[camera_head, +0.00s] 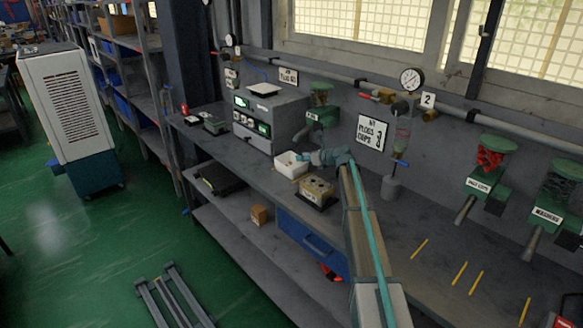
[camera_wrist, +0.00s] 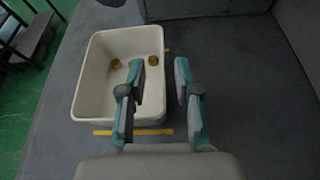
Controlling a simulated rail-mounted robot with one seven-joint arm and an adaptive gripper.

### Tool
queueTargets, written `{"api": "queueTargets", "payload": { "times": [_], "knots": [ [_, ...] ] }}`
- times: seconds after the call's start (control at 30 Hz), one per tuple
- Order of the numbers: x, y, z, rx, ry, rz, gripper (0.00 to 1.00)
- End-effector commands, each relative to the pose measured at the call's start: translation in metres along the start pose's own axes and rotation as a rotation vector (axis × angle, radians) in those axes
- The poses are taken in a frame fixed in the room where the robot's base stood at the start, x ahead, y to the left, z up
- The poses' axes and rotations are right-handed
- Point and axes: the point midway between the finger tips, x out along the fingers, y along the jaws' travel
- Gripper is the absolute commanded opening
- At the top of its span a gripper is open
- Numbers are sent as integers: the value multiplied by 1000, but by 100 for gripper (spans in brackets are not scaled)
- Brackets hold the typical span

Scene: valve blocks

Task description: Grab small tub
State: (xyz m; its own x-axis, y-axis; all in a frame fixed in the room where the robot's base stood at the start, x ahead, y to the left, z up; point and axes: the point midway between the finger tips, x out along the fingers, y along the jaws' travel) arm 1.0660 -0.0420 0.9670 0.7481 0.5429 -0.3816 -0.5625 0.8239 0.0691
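The small tub is a white open-topped rectangular box (camera_wrist: 88,95) with a few small brass-coloured pieces (camera_wrist: 152,60) inside. In the head view the tub (camera_head: 286,169) stands on the grey bench, in front of the grey control box. My gripper (camera_wrist: 159,66) is open. In the wrist view its left finger is over the tub's inside and its right finger is outside, with the right wall appearing between them. I cannot tell how deep the fingers reach or whether they touch the wall. In the head view my gripper (camera_head: 305,161) is at the tub's right side.
A tan valve block (camera_head: 318,188) on a dark base stands just right of the tub. The grey control box (camera_head: 270,120) is behind it. Yellow strips (camera_wrist: 133,132) mark the bench by the tub. Part dispensers (camera_head: 490,165) hang along the wall at right.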

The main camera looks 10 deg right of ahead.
Motion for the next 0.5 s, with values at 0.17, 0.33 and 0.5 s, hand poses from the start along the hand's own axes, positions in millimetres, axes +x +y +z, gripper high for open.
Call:
{"api": "queueTargets", "payload": {
  "times": [0.17, 0.33, 0.5],
  "knots": [
    [26, -5, 3, 0, 1, 2, 32],
    [40, -4, 1, 1, 0, 0, 32],
    [40, -4, 0, 0, 0, 0, 32]
  ]
}}
